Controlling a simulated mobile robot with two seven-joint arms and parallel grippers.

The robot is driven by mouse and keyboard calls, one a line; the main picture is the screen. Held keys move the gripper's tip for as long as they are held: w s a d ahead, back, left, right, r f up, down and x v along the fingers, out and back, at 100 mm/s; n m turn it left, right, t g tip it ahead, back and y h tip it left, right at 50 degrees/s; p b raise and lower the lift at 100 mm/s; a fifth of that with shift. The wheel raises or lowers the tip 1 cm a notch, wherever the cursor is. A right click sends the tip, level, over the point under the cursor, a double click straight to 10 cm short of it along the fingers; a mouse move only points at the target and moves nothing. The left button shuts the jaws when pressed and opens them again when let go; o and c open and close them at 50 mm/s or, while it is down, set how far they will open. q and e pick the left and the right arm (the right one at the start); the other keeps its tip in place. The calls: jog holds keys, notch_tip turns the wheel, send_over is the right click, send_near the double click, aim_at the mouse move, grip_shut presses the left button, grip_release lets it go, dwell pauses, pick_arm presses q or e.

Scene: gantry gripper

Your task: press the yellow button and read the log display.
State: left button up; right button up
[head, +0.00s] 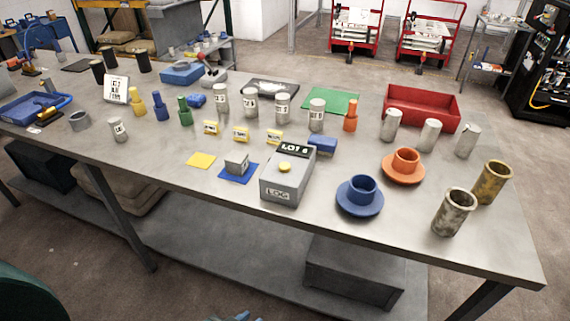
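The yellow button (285,167) sits on the top of a grey box (287,185) near the front edge of the table. The box has a "LOG" label (278,195) on its front. A dark display (294,149) stands at the back of the box, with pale green characters that look like "LOT 6". The button looks raised, and nothing touches it. Neither of my grippers can be made out in the head view.
A blue cup on a saucer (360,196) stands right of the box. A small grey holder on a blue square (238,168) is close on its left. Several jars, bottles and yellow tags stand behind. A red tray (421,108) is at the back right.

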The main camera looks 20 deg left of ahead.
pick_arm(q)
grip_shut()
dwell(0.9)
